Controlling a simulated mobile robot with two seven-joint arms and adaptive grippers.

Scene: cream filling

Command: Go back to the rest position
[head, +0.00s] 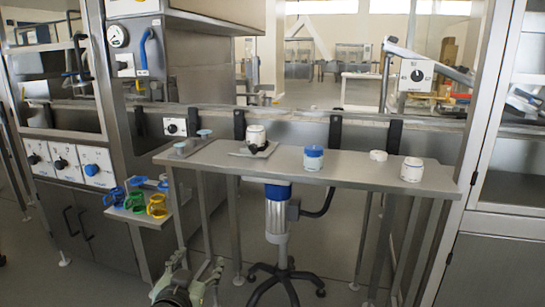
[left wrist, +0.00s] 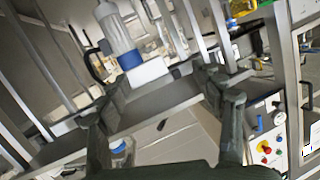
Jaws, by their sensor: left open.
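My left gripper (head: 200,266) is low at the bottom of the head view, in front of and below the steel table (head: 345,172). It is open and empty. In the left wrist view its two dark fingers (left wrist: 165,108) stand wide apart with nothing between them. My right gripper is in neither view.
Steel cabinets flank both sides. Some floor (head: 225,270) is clear beside the gripper.

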